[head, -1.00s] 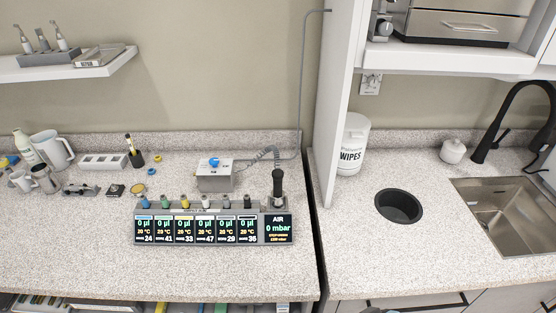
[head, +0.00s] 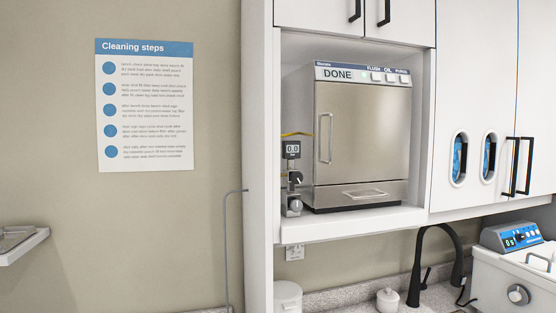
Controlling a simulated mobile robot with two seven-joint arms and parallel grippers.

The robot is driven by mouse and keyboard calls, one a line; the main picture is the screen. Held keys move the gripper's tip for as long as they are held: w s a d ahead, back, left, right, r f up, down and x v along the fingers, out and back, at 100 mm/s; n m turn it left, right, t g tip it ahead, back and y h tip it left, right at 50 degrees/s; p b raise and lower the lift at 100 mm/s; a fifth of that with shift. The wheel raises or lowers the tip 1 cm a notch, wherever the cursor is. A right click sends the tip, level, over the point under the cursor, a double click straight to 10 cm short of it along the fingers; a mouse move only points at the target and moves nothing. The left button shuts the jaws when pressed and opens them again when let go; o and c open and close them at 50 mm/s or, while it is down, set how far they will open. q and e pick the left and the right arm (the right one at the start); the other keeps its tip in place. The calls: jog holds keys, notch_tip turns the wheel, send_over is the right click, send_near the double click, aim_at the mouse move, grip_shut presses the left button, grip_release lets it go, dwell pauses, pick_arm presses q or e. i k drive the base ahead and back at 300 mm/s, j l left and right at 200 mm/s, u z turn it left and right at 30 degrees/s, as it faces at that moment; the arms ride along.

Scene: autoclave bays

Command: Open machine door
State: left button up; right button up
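The machine (head: 362,135) is a steel box in an open white cabinet bay in the head view, right of the middle. Its door (head: 375,125) is shut and has a vertical bar handle (head: 326,138) at its left edge. The top panel (head: 362,74) reads "DONE" with a green light and several buttons. A drawer front (head: 362,195) with a small handle is below the door. Neither of my grippers is in view.
A regulator with a "0.0" display (head: 292,150) stands in the bay left of the machine. A black tap (head: 432,255) rises below the bay. White cupboards with black handles (head: 514,165) are at the right. A cleaning-steps poster (head: 146,105) hangs at the left.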

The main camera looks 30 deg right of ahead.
aim_at(363, 132)
jog(key=z, duration=1.4)
